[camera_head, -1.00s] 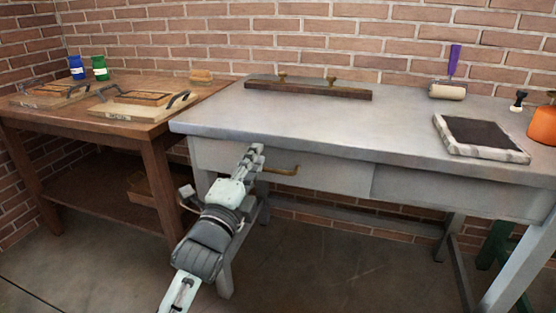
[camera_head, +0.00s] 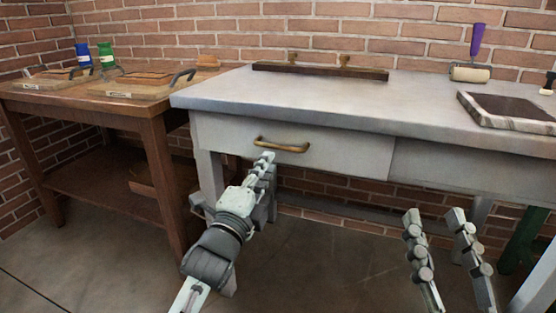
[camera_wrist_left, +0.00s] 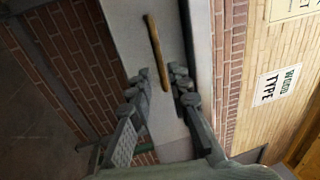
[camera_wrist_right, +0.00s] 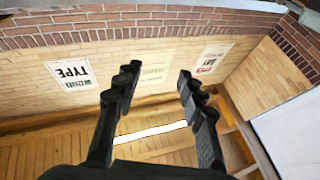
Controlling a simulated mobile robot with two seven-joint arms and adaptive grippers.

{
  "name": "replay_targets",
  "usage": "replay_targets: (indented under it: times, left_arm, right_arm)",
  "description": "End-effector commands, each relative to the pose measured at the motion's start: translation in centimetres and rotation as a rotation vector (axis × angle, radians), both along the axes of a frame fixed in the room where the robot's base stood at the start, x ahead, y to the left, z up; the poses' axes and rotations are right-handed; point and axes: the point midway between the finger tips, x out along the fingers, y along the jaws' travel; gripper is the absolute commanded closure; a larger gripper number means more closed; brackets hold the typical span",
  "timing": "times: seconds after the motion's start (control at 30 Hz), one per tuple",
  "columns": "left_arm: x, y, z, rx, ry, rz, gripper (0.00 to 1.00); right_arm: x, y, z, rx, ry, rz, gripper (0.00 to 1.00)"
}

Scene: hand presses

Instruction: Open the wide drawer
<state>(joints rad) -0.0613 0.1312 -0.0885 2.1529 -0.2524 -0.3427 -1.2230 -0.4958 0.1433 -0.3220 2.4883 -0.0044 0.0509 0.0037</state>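The wide drawer (camera_head: 230,137) is a grey front under the tabletop at the left of the grey metal table, and it looks shut. Its curved brass handle (camera_head: 283,146) also shows in the left wrist view (camera_wrist_left: 154,42). My left gripper (camera_head: 264,160) is just below the handle's left end in the head view. In its wrist view its fingers (camera_wrist_left: 161,82) are open, with one handle end appearing between the tips; contact cannot be told. My right gripper (camera_head: 437,216) is open and empty, low in front of the table's right half; its fingers show in its wrist view (camera_wrist_right: 158,82).
The grey tabletop (camera_head: 330,103) carries a dark bar with knobs (camera_head: 320,71), a purple-handled roller (camera_head: 470,73) and a dark slab (camera_head: 508,107). A wooden table (camera_head: 130,108) stands at the left. Table legs stand near both arms. The floor before the drawer is clear.

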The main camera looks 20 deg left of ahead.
Motion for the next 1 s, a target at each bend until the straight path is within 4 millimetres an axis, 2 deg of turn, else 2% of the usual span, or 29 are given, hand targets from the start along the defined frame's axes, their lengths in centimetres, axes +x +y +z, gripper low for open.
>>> replay_targets:
  times: [0.17, 0.4, 0.6, 0.97, 1.0]
  left_arm:
    - [1.0, 0.0, 0.0, 0.000, -0.002, 0.000, 0.82]
    - [4.8, -0.2, 0.8, -0.001, -0.003, 0.000, 0.82]
    - [7.1, -0.3, 1.2, 0.000, -0.001, 0.000, 0.82]
    - [7.7, -0.3, 1.3, 0.000, 0.000, 0.000, 0.82]
    - [7.7, -0.3, 1.3, 0.000, 0.000, 0.000, 0.87]
  right_arm:
    - [-0.7, 0.0, 1.3, 0.028, -0.057, 0.006, 0.60]
    - [-0.9, -0.2, 1.6, 0.037, -0.090, 0.002, 0.60]
    - [-1.1, -0.4, 2.0, 0.046, -0.118, 0.000, 0.60]
    - [-1.1, -0.4, 2.1, 0.049, -0.125, -0.001, 0.60]
    - [-1.1, -0.4, 2.1, 0.049, -0.125, -0.001, 0.60]
